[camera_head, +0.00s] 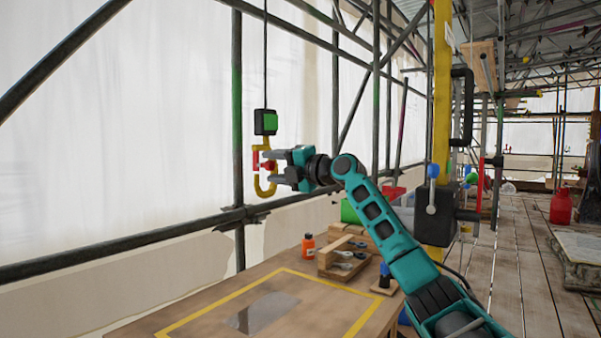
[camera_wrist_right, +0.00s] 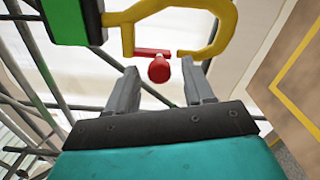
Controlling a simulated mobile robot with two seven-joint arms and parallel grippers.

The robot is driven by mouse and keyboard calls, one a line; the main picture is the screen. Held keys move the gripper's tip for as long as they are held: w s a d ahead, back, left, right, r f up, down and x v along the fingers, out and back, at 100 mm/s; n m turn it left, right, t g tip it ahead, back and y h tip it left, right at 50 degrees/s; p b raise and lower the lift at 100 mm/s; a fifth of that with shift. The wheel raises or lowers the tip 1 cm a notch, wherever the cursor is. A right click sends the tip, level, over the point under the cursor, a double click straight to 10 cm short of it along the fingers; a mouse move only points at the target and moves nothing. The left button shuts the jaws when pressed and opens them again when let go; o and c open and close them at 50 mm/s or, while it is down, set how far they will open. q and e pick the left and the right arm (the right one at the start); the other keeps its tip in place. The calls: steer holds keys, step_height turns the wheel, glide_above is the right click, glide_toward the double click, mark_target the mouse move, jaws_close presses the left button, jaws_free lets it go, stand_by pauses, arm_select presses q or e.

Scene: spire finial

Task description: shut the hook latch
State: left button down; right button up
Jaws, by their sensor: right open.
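The yellow hook (camera_head: 264,190) hangs under a black and green block (camera_head: 266,122) on a cable. The hook and the green block (camera_wrist_right: 65,20) also show in the wrist view. The hook's red latch bar (camera_wrist_right: 150,53) reaches across its mouth toward the hook tip; I cannot tell whether it touches the tip. A round red knob (camera_wrist_right: 159,69) sticks out from the bar toward my right gripper. My right gripper (camera_head: 270,167) is open at the hook, and in the wrist view its fingers stand either side of the knob, with visible gaps. My left gripper is out of view.
A workbench (camera_head: 210,300) with a yellow outline stands below, holding an orange bottle (camera_head: 308,246) and a wooden tool holder (camera_head: 335,262). Dark scaffold tubes run behind the hook. A yellow post (camera_head: 442,90) stands right of my arm.

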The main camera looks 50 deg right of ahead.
arm_select(q)
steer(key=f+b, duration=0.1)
steer(key=b, duration=0.1)
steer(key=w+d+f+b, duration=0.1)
steer(key=b, duration=0.1)
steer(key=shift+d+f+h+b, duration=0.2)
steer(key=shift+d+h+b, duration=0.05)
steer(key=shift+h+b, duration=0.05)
arm_select(e)
steer(key=s, duration=1)
steer(key=shift+s+d, duration=0.25)
steer(key=shift+d, duration=0.15)
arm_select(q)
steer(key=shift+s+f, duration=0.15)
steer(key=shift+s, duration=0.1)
arm_select(e)
steer(key=shift+s, duration=0.1)
